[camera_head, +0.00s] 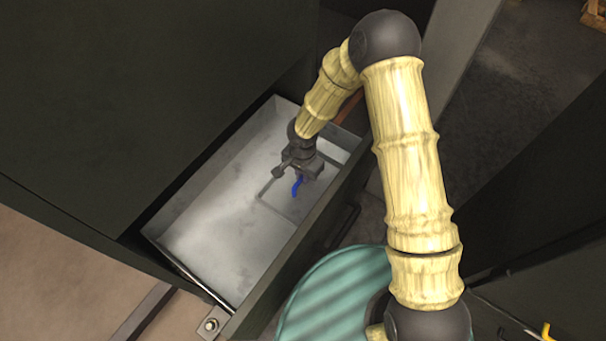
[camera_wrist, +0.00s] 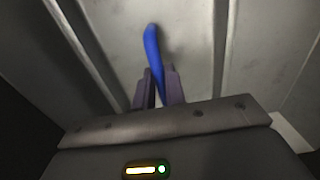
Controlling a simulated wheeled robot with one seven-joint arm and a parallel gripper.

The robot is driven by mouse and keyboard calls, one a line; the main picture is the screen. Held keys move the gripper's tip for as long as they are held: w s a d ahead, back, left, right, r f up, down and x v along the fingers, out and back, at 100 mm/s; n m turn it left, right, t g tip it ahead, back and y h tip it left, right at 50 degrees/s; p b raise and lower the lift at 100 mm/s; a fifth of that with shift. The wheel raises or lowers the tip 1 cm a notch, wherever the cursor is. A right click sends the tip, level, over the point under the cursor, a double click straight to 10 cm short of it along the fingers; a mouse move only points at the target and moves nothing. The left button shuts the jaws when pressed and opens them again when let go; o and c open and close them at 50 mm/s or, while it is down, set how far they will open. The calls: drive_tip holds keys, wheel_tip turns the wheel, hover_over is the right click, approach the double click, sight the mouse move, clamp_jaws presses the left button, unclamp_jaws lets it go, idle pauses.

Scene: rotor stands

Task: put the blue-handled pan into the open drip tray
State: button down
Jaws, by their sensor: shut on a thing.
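The open drip tray (camera_head: 215,220) is a pale grey metal drawer pulled out from a dark cabinet. My gripper (camera_head: 297,181) is down inside the tray's outline, towards its right side. It is shut on the blue handle of the blue-handled pan (camera_head: 298,187). In the wrist view the blue handle (camera_wrist: 153,50) runs between the two fingers of my gripper (camera_wrist: 159,80). Grey metal with straight ridges lies below the handle. I cannot clearly tell the pan's body from the tray floor, nor whether the pan touches the floor.
The dark cabinet (camera_head: 130,90) rises directly left of and behind the tray. The tray's dark front panel (camera_head: 300,245) stands along its right side, close to my arm. The tray's left and near floor is bare. Another dark unit (camera_head: 550,190) stands at the right.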

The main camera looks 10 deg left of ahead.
drive_tip(key=shift+r+p, duration=2.35)
drive_tip(key=shift+r, duration=1.6)
drive_tip(key=shift+f+b, duration=1.45)
drive_tip(key=shift+f, duration=0.85)
drive_tip(key=shift+f+b, duration=0.65)
drive_tip(key=shift+f, duration=0.7)
wheel_tip(320, 180, up, 4)
drive_tip(key=p, duration=0.4)
drive_tip(key=shift+r+p, duration=0.2)
drive_tip(key=shift+p, duration=0.2)
drive_tip(key=w+d+r+p, duration=0.2)
drive_tip(key=w+r, duration=0.1)
drive_tip(key=r, duration=0.4)
drive_tip(key=shift+t+y, duration=0.3)
